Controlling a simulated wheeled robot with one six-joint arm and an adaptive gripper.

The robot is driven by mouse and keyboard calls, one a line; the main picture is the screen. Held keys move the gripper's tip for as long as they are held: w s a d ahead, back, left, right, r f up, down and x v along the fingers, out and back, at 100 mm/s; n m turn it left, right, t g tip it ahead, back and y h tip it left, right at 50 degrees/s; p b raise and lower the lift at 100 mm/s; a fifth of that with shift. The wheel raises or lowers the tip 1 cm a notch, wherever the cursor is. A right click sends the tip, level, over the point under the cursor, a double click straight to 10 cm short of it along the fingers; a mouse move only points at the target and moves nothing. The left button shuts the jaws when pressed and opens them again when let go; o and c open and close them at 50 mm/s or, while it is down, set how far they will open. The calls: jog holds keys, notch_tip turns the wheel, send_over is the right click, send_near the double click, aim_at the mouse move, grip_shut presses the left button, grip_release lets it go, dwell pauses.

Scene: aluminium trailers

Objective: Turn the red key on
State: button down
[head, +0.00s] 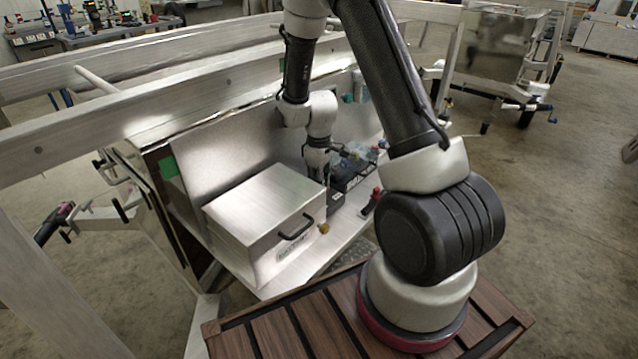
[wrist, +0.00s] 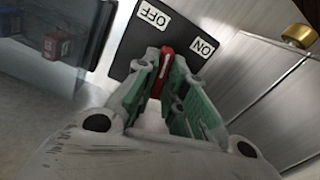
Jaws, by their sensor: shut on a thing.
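The red key (wrist: 165,62) shows in the wrist view on a black switch plate (wrist: 128,46). The plate has a white OFF label (wrist: 154,14) and a white ON label (wrist: 204,47). My gripper (wrist: 164,72), with green finger pads, is shut on the red key, one finger on each side. The key's white-marked end points between the two labels; I cannot tell its exact setting. In the head view my gripper (head: 318,172) is down behind the metal box, and the key is hidden there.
A metal box (head: 265,215) with a black handle (head: 296,228) stands left of my gripper. A brass knob (wrist: 299,35) is at the right in the wrist view. Black equipment (head: 350,172) and a red-topped item (head: 374,200) lie right of my gripper. Trailer rails (head: 150,90) run behind.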

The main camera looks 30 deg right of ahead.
jog(key=m, duration=1.1)
jog(key=shift+m, duration=0.5)
jog(key=c, duration=1.5)
grip_release()
jog(key=shift+r, duration=0.15)
notch_tip(320, 180, up, 12)
jog(key=shift+f, duration=0.1)
